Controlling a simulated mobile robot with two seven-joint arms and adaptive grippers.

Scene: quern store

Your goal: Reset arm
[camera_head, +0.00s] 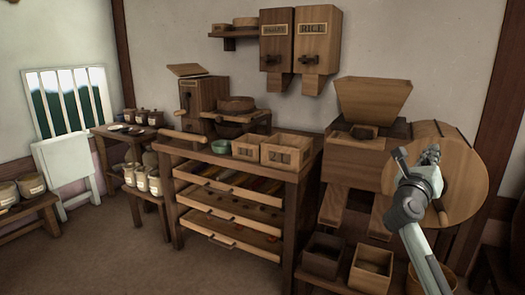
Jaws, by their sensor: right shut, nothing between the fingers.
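My right arm comes up from the lower right, and its gripper (416,155) is raised in front of the round wooden drum (462,180) of the large mill. The right gripper is shut and holds nothing. It hides part of the drum's face and of the mill's body behind it. My left gripper does not show in the head view.
A wooden cabinet (232,171) with open drawers stands in the middle, bearing two wooden boxes and a green bowl (246,147). The wooden mill (372,115) is on the right, with bins (322,256) below. Floor (110,262) at the lower left is clear.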

